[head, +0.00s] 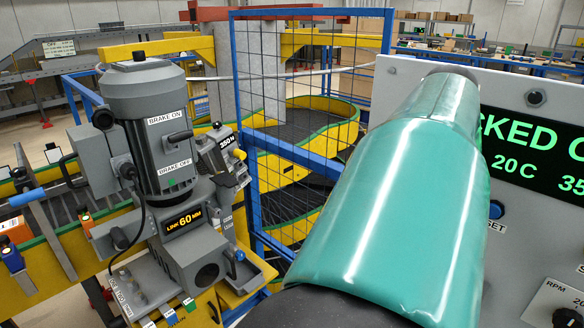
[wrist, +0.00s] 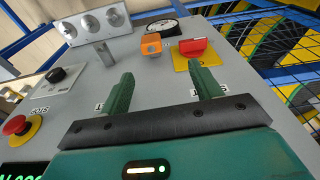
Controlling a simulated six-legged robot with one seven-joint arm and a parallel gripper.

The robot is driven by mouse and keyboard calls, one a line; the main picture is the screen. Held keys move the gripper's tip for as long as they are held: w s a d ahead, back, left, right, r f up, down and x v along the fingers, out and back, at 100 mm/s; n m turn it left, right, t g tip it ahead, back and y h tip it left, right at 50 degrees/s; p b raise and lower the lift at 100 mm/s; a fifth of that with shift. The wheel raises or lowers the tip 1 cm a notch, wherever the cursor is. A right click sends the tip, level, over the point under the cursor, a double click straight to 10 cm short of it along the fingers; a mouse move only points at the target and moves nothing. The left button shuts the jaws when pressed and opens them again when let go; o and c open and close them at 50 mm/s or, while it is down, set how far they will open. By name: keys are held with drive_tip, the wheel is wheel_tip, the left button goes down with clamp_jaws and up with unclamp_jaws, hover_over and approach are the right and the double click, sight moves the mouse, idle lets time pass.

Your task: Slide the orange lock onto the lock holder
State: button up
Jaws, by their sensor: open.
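A small orange block (wrist: 151,43), which looks like the orange lock, is on the grey panel in the wrist view, beyond my fingertips. My gripper (wrist: 164,77) has its two green fingers spread wide with nothing between them. The orange block lies beyond the gap between the fingers, apart from both. To its right is a red handle-like part (wrist: 193,46) on a yellow plate (wrist: 206,62). To its left, a grey plate with three round discs (wrist: 97,27) stands on a post. I cannot tell which part is the lock holder. My gripper is not visible in the head view.
In the head view, a blue mesh fence (head: 300,130) and a grey motor unit (head: 150,120) stand left of my arm.

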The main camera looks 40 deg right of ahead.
drive_tip(key=shift+m, duration=0.3)
drive_tip(key=d+f, duration=0.1)
drive_tip(key=f, duration=0.3)
drive_tip(key=s+f, duration=0.1)
drive_tip(key=f, duration=0.4)
drive_tip(key=d+f, duration=0.1)
drive_tip(key=f, duration=0.3)
drive_tip(key=shift+s+d+f, duration=0.15)
drive_tip(key=shift+d+f, duration=0.05)
drive_tip(key=shift+d, duration=0.1)
drive_tip(key=c, duration=1.2)
drive_tip(key=shift+r, duration=1.55)
drive_tip(key=shift+r, duration=0.4)
